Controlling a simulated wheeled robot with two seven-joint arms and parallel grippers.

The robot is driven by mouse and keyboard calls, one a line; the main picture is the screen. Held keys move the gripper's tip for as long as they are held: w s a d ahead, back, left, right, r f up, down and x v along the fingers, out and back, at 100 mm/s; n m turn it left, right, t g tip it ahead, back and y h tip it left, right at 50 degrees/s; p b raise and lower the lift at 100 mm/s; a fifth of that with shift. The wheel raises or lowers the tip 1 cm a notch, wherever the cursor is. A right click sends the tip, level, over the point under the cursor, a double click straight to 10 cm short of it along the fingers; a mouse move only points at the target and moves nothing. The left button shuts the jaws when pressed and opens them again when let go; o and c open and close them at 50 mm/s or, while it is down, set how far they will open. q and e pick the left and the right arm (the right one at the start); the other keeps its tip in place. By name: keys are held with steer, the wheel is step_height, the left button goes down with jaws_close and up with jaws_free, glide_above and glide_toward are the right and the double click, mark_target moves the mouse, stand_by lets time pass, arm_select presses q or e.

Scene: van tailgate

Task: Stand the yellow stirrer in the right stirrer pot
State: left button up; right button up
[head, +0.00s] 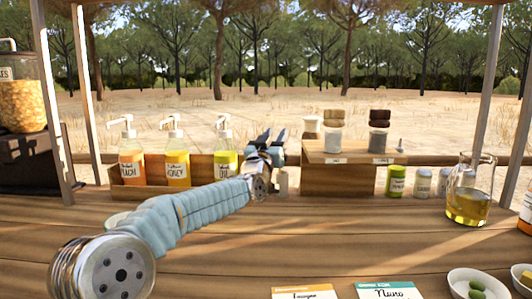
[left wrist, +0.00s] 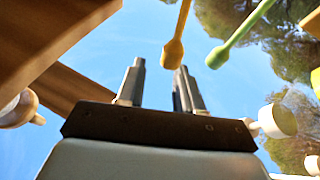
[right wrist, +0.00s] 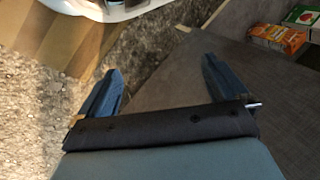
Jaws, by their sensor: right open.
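The yellow stirrer (left wrist: 178,30), a thin stick with a thicker end, shows in the left wrist view against the sky. It lies beyond my left fingertips, apart from them. A similar green stirrer (left wrist: 240,35) is to its right. My left gripper (left wrist: 160,75) is open with nothing between its fingers. In the head view my left gripper (head: 272,137) is between the bottles and the wooden stand. I cannot make out the stirrers there or tell which container is the right stirrer pot. My right gripper (right wrist: 160,85) is open and empty, and appears only in its wrist view.
Several pump bottles (head: 176,160) stand left of my left gripper. The wooden stand (head: 345,181) carries a white container (head: 333,143) and a dark container (head: 379,143), both brown-topped. A glass jug (head: 468,200) stands right. The middle of the counter (head: 330,235) is mostly clear.

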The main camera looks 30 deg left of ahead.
arm_select(q)
steer(key=b+v, duration=0.3)
steer(key=v, duration=0.7)
steer(key=shift+s+f, duration=0.3)
steer(key=shift+f, duration=0.05)
arm_select(e)
steer(key=f, duration=0.2)
steer(key=d+f, duration=0.1)
steer(key=f, duration=0.1)
steer(key=shift+w, duration=0.1)
